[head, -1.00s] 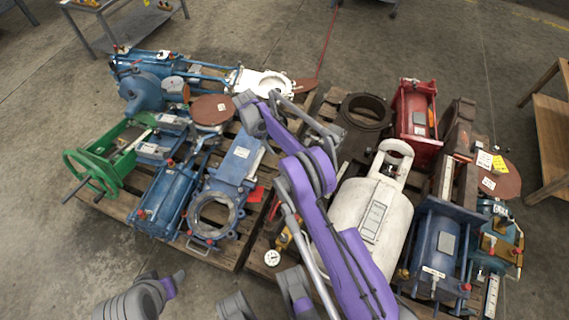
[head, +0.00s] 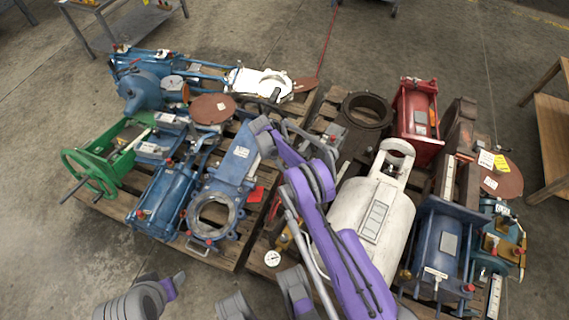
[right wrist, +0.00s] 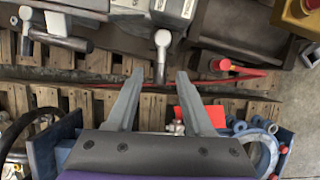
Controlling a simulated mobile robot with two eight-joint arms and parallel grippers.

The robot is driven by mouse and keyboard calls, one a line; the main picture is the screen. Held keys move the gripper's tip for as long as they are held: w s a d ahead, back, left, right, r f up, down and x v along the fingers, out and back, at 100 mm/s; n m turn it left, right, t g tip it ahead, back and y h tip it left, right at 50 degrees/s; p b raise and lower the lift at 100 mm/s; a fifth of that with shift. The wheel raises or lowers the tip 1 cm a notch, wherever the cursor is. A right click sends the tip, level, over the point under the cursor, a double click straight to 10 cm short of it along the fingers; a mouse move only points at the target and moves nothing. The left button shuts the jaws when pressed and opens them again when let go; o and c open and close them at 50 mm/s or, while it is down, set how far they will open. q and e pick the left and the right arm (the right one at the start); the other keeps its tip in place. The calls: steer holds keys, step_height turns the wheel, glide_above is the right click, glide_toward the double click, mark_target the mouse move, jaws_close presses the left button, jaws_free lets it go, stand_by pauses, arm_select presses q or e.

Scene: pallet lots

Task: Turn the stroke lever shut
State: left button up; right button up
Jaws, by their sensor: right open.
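My right gripper (right wrist: 160,76) is open and empty. Its two grey fingers point up in the right wrist view. A grey lever (right wrist: 162,58) with a round knuckle end comes down from a grey body (right wrist: 165,12) between the fingertips, and I cannot tell whether they touch. It looks like the stroke lever, though no label shows to confirm it. In the head view my purple right arm reaches over the gap between the pallets and partly hides this spot. My left gripper's fingers do not show.
A blue valve (head: 227,173) with a red tag (head: 256,193) lies left of my arm. A white valve (head: 369,212) lies right of it. A red-ended lever (right wrist: 225,66) lies near the right finger. A grey bent bar (right wrist: 55,38) is at left.

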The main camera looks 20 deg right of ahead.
steer(key=shift+f, duration=0.15)
jaws_close()
stand_by(0.4)
